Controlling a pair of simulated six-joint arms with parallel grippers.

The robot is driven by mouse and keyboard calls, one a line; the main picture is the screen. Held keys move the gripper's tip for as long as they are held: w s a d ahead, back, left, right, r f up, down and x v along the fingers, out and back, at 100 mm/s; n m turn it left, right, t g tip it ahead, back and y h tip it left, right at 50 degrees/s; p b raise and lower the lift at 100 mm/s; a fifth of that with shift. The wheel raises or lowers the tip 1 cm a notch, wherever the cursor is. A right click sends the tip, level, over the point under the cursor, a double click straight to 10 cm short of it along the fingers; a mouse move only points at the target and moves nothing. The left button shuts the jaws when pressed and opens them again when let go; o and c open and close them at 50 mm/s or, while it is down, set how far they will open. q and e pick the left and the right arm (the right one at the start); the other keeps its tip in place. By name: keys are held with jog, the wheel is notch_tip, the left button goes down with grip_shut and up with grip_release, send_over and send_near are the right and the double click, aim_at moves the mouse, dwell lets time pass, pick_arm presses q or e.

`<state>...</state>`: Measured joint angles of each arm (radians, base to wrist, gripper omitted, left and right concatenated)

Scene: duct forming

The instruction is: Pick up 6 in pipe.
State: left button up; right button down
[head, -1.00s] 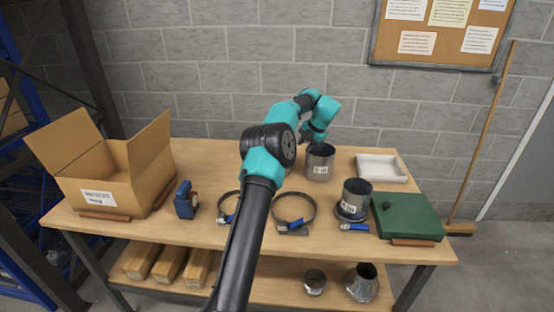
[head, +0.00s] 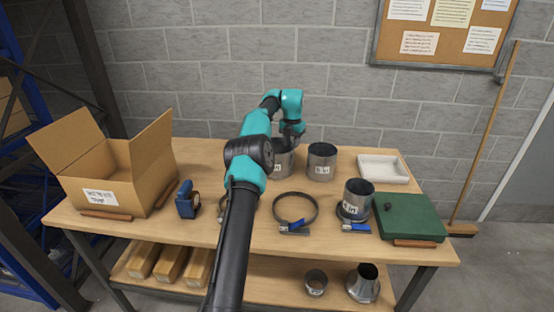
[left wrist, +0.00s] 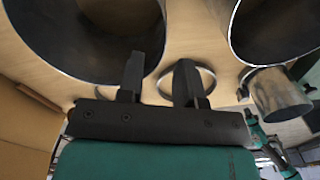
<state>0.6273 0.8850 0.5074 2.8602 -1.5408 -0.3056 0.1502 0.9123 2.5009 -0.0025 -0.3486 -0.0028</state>
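Two metal pipes stand upright at the back of the table in the head view: one pipe (head: 283,165) partly hidden by my left arm, and another pipe (head: 322,163) to its right. A third pipe (head: 358,194) stands farther forward. The labels are too small to read surely. My left gripper (head: 291,138) is over the left back pipe. In the left wrist view, its two fingers (left wrist: 160,78) are apart with nothing clearly held, close to the rim of a large pipe (left wrist: 85,73); contact cannot be told. My right gripper is not in view.
An open cardboard box (head: 100,176) and blue tool (head: 187,201) are at left. A ring clamp (head: 295,222) lies at the front. A white tray (head: 384,168) and green case (head: 409,217) are at right. Metal fittings (head: 363,286) sit on the lower shelf.

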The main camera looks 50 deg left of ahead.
aim_at(277, 158)
pick_arm(q)
jog(key=shift+f, duration=0.45)
notch_tip(277, 158, down, 5)
dwell(0.4)
jog(key=shift+c, duration=0.2)
grip_shut()
dwell(0.4)
